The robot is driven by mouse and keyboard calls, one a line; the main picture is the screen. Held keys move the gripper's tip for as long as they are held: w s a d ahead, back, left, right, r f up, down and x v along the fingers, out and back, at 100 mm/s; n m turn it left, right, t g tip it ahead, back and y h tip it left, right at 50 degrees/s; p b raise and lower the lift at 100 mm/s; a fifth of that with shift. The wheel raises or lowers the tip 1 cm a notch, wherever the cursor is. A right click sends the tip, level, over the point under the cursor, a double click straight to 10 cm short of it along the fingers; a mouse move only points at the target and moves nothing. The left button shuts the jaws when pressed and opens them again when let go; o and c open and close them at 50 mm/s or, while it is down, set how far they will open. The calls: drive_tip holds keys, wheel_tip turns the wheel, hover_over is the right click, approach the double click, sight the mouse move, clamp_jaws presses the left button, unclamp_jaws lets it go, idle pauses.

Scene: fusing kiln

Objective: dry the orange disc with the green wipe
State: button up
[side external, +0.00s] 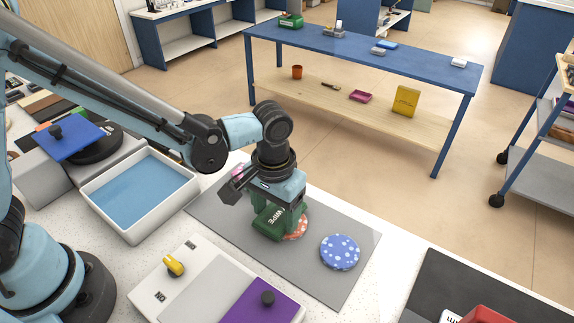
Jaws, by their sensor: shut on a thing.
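My gripper (274,204) points down over the grey mat (335,283) and is shut on the green wipe (268,222), a block with white "WIPE" lettering. The orange disc (299,228) lies on the mat, with pale spots at its visible edge. The wipe is over the disc's left part and hides most of it. It looks to be on the disc or just above it; I cannot tell if they touch.
A blue spotted disc (340,252) lies to the right on the mat. A white tray of blue liquid (137,233) stands left. In front is a box with a yellow knob (175,266) and purple lid (262,301). A dark mat (450,279) lies at right.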

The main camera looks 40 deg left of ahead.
drive_tip(key=shift+d, duration=2.1)
drive_tip(key=shift+a, duration=2.1)
drive_tip(key=shift+r, duration=0.1)
drive_tip(key=shift+r, duration=3.4)
